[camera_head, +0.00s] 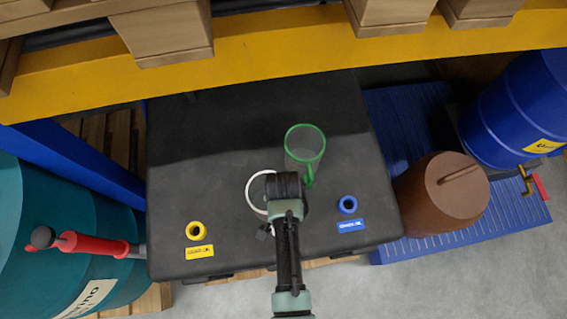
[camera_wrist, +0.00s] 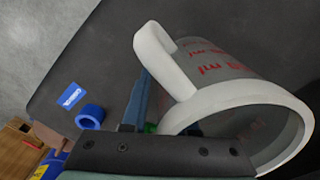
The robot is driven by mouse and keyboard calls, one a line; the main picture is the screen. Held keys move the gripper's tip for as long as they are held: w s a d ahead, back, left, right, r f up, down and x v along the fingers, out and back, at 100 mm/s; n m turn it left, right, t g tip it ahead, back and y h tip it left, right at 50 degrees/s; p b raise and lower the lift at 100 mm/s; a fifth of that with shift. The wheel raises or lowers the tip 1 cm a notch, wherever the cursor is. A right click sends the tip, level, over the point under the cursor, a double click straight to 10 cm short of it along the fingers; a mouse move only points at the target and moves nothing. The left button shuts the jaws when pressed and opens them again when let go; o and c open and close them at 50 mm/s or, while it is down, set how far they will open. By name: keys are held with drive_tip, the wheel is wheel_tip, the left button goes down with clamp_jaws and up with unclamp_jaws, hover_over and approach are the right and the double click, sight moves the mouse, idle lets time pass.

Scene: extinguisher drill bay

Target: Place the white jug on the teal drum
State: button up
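The white jug has a white rim and handle and a clear body with red markings. In the head view its ring-shaped rim (camera_head: 249,190) shows on the black case (camera_head: 230,135), partly hidden by my gripper (camera_head: 285,188). In the wrist view the jug (camera_wrist: 235,94) fills the right side, its handle up and left. My gripper (camera_wrist: 166,118) is at the jug, with one finger left of the handle and the other partly hidden behind the rim. The fingers look apart; contact is unclear. The teal drum (camera_head: 38,215) stands at the left, cut by the frame edge.
A green-rimmed clear jug (camera_head: 305,145) stands just behind my gripper. A red pump (camera_head: 95,245) reaches across the teal drum. Yellow (camera_head: 196,232) and blue (camera_head: 347,205) rings mark the case's front. A brown container (camera_head: 440,195) and blue drum (camera_head: 520,110) stand right. A yellow beam (camera_head: 280,62) crosses behind.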

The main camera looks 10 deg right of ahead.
drive_tip(key=shift+r, duration=0.15)
wheel_tip(320, 180, up, 11)
drive_tip(key=shift+r, duration=0.2)
drive_tip(key=shift+o, duration=0.5)
drive_tip(key=shift+w+r, duration=0.1)
drive_tip(key=shift+r, duration=0.15)
drive_tip(key=m, duration=0.9)
approach(265, 176)
drive_tip(key=shift+f+b, duration=0.9)
drive_tip(key=shift+f, duration=4.45)
clamp_jaws()
